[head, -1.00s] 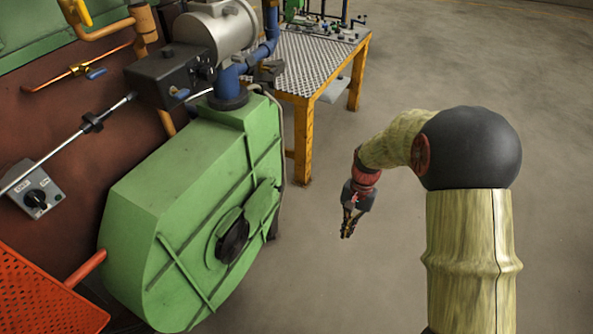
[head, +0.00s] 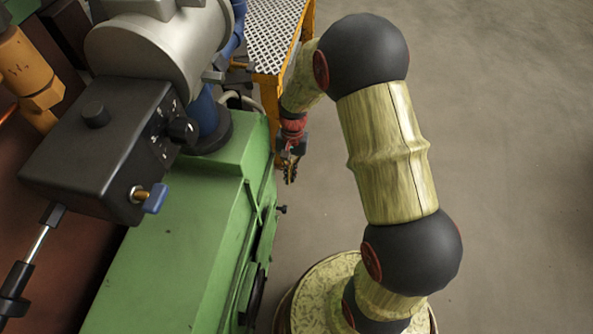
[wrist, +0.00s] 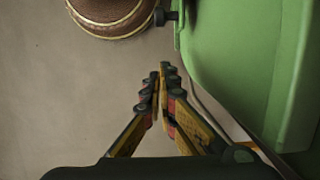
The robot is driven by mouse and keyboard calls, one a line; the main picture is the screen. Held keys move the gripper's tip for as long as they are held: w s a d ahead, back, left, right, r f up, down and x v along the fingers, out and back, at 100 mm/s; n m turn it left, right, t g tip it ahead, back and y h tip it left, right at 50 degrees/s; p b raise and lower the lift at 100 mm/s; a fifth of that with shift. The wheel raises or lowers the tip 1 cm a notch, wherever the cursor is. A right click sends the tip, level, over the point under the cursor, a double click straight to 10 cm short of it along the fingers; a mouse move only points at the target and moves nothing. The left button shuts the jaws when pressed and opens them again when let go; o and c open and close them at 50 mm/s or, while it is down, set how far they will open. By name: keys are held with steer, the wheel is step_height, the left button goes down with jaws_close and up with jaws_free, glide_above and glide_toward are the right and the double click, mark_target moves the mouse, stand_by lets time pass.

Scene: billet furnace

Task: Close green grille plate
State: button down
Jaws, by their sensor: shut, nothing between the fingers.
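The green blower housing (head: 180,240) fills the lower left of the head view, seen from above. Its round intake (head: 252,295) shows nearly edge-on on the right face, so I cannot tell how the green grille plate lies over it. A small black knob (head: 281,209) sticks out from that face. My gripper (head: 290,175) hangs beside the housing's far right corner, pointing down, shut and empty, apart from the knob. In the wrist view, the shut fingertips (wrist: 160,75) are left of a green surface (wrist: 235,60), with a dark knob (wrist: 165,17) beyond them.
A black control box (head: 100,145) with a blue lever (head: 155,198) and a grey cylinder (head: 160,40) stand above the housing. A yellow-framed table (head: 272,35) is behind my gripper. The floor to the right is clear.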

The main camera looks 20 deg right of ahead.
steer(key=s+a+f+b, duration=0.2)
steer(key=s+f, duration=0.2)
steer(key=shift+a, duration=0.35)
steer(key=s+a+p, duration=0.5)
steer(key=s+a, duration=0.5)
steer(key=s, duration=0.4)
steer(key=shift+s+a, duration=0.15)
steer(key=shift+a, duration=0.05)
